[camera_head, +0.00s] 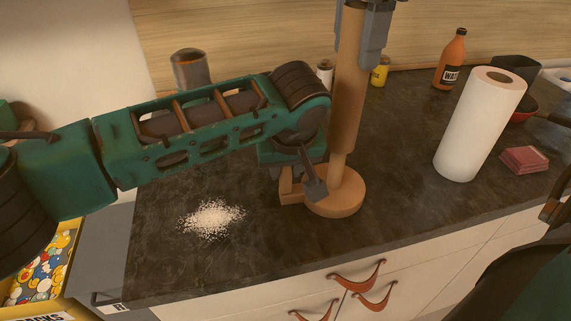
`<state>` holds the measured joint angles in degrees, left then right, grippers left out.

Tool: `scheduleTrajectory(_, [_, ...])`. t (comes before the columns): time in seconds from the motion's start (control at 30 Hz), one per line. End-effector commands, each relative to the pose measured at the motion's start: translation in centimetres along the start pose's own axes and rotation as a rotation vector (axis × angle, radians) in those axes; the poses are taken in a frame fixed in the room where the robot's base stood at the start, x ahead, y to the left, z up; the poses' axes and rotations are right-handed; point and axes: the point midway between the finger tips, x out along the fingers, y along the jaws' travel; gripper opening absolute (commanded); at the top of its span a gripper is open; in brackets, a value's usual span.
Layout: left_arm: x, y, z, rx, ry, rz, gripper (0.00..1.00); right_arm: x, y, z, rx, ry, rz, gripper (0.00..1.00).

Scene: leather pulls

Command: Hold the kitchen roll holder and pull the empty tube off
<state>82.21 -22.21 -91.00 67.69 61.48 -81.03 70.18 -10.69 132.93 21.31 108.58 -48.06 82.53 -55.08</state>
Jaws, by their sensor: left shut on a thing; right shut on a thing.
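The kitchen roll holder stands upright on the dark worktop, with a round wooden base (345,201) and a lighter post (337,163). The empty tube (347,95), brown cardboard, is around the post. Its lower end is clear of the base, and a short piece of bare post shows below it. My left gripper (302,184) is low at the left side of the base, shut on the holder; my forearm partly hides this grip. My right gripper (366,34) is at the top edge of the view, shut on the upper part of the tube.
A full white kitchen roll (480,125) stands at the right, near pink napkins (525,159). An orange bottle (451,60), a yellow jar (380,71) and a metal canister (190,71) stand at the back. White grains (211,218) lie at the front left. Drawers with leather pulls (373,299) are below.

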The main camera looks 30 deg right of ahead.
Motion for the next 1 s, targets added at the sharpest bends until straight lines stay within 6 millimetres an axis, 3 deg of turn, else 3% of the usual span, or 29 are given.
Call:
scheduleTrajectory(0.6, [0.0,0.0,0.0,0.0,0.001,0.001,0.0,-6.2,0.0,0.0,0.0,0.0,-0.002,0.2])
scheduleTrajectory(0.97, [0.0,0.0,0.0,0.0,0.001,0.001,0.0,-7.1,0.0,0.0,0.0,-0.001,0.001,0.2])
scheduleTrajectory(1.0, [0.0,0.0,0.0,0.0,0.001,0.001,0.29,-7.0,0.0,0.0,0.0,0.0,0.001,0.2])
